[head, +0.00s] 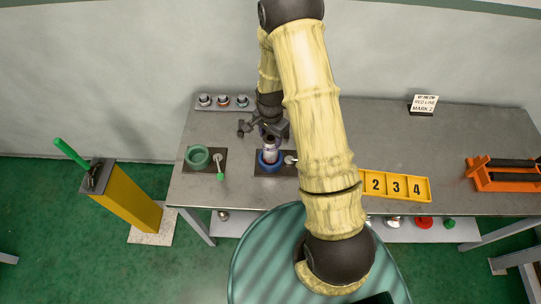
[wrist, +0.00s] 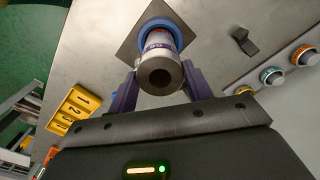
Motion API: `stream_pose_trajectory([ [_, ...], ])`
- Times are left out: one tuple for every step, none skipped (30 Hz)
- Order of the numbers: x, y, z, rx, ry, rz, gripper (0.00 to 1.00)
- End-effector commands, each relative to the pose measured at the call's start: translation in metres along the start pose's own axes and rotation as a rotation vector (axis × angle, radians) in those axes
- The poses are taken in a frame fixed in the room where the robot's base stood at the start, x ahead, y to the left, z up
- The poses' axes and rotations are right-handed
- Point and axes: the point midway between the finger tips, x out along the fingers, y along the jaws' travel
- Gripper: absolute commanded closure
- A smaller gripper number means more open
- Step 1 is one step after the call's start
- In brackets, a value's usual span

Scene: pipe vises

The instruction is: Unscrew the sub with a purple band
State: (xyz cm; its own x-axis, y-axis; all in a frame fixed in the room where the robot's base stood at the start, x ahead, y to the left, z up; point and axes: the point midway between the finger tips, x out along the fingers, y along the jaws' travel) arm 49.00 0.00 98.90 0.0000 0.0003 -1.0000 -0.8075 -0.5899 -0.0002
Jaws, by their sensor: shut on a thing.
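A metal sub (head: 270,151) stands upright in the blue vise (head: 269,161) on a dark plate at the left part of the table. In the wrist view the sub (wrist: 160,75) shows its open round end, with a purple band (wrist: 158,42) lower down near the blue vise ring (wrist: 158,24). My gripper (wrist: 158,92) is shut on the sub, one purple finger on each side. In the head view my gripper (head: 268,134) is over the blue vise, partly hidden by its own wrist.
A green vise (head: 198,157) with a green-tipped handle stands to the left. A yellow numbered tray (head: 396,186) lies right of my arm. An orange rack (head: 503,174) is at the far right. Several knobs (head: 223,101) line the back edge, and a sign (head: 424,103) stands there.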

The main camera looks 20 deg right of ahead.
Motion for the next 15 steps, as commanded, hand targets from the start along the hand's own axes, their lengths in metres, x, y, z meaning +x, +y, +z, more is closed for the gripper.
stream_pose_trajectory([
  [0.0000, -0.0002, -0.0005, -0.063, 0.001, -0.002, 0.74],
  [0.0000, -0.0002, -0.0005, -0.105, 0.001, -0.001, 0.74],
  [-0.0002, -0.0003, -0.0003, -0.160, 0.000, -0.002, 0.74],
  [-0.0003, -0.0004, -0.0002, -0.202, 0.000, -0.002, 0.74],
  [-0.0004, -0.0004, -0.0001, -0.243, 0.000, -0.002, 0.74],
  [-0.0005, -0.0003, -0.0002, -0.299, 0.000, -0.001, 0.74],
  [-0.0005, -0.0002, -0.0003, -0.340, 0.000, -0.001, 0.74],
  [-0.0007, 0.0000, -0.0005, -0.381, 0.001, -0.001, 0.74],
  [-0.0007, 0.0000, -0.0005, -0.437, 0.000, -0.001, 0.74],
  [-0.0009, -0.0001, -0.0003, -0.480, 0.000, -0.001, 0.74],
  [-0.0010, -0.0002, -0.0002, -0.522, 0.000, -0.001, 0.74],
  [-0.0011, -0.0002, -0.0001, -0.579, 0.000, -0.001, 0.74],
  [-0.0012, -0.0001, -0.0002, -0.621, 0.000, -0.001, 0.74],
  [-0.0012, 0.0000, -0.0003, -0.661, 0.000, -0.001, 0.74],
  [-0.0013, 0.0000, -0.0003, -0.709, 0.000, -0.001, 0.74],
])
